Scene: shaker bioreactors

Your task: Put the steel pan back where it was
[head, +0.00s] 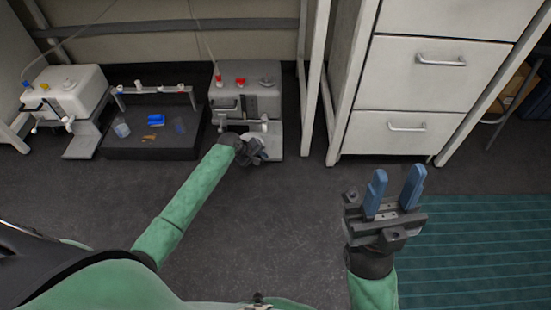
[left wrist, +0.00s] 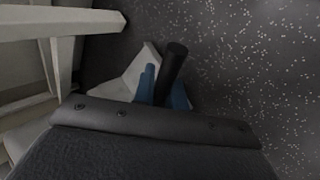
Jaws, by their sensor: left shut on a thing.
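The steel pan (head: 247,139) appears as a small pale shape at the low front platform of the grey bioreactor, mostly hidden behind my left gripper (head: 258,152). My left gripper is shut on it. In the left wrist view, a dark cylindrical handle (left wrist: 173,62) stands between the blue fingers, with a pale flat surface (left wrist: 138,72) just beyond. I cannot tell whether the pan touches the platform. My right gripper (head: 395,188) is open and empty, its blue fingers apart, above the floor at the right.
The grey bioreactor (head: 240,98) has red caps on top. A white bioreactor (head: 66,92) stands at the far left. Between them a black tray (head: 150,146) holds small items under a rack. A drawer cabinet (head: 415,95) stands at right, beside a teal mat (head: 480,250). The middle floor is clear.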

